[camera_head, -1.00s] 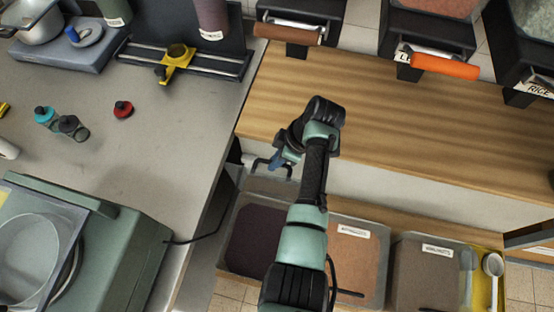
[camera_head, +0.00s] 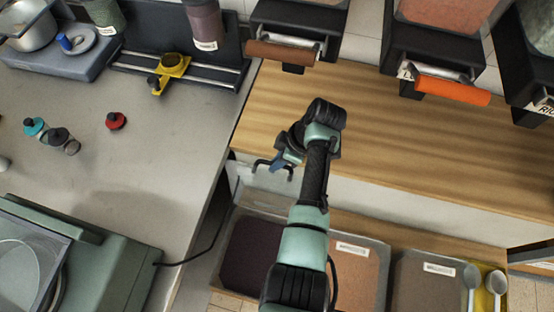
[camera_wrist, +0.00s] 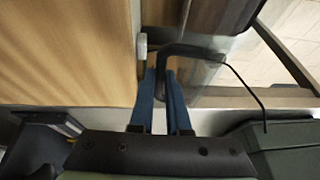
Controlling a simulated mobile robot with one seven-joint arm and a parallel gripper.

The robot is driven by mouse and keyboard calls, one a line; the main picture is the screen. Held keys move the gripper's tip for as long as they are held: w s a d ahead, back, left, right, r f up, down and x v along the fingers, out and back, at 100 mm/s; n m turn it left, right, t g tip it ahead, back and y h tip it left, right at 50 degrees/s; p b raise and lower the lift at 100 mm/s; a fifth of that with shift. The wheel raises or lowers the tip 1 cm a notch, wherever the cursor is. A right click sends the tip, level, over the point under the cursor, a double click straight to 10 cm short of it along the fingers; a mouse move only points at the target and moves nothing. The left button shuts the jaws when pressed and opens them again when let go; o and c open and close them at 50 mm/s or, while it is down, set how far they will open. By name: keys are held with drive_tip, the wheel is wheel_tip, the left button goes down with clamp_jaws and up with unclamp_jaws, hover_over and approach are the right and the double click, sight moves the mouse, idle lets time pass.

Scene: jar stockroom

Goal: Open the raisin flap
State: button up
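The dark purple-brown bin (camera_head: 252,252), apparently the raisin bin, stands under the wooden counter with its contents showing; I see no label on it. A clear flap (camera_head: 247,180) stands raised at its back, near the counter front, with a black bar handle (camera_head: 262,164). My gripper (camera_head: 284,163) is at that handle, partly hidden by my wrist. In the wrist view, the blue fingers of my gripper (camera_wrist: 160,88) close around the black handle (camera_wrist: 190,49), one on each side. The flap's clear panel (camera_wrist: 205,75) shows beside them.
Two more labelled bins (camera_head: 355,270) (camera_head: 425,285) stand to the right, with scoops (camera_head: 495,283) beside them. A grey worktop (camera_head: 130,165) with a green machine (camera_head: 110,265) lies left; its black cable (camera_head: 190,258) hangs near the bin. The wooden counter (camera_head: 420,140) is clear.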

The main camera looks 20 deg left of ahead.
drive_tip(key=o, duration=0.5)
drive_tip(key=shift+s+f, duration=0.2)
drive_tip(key=shift+f, duration=0.05)
drive_tip(key=shift+c, duration=0.2)
drive_tip(key=shift+w+r, duration=0.1)
drive_tip(key=s+v, duration=0.1)
drive_tip(key=v, duration=1.1)
drive_tip(key=shift+w+r, duration=0.45)
drive_tip(key=shift+w, duration=0.05)
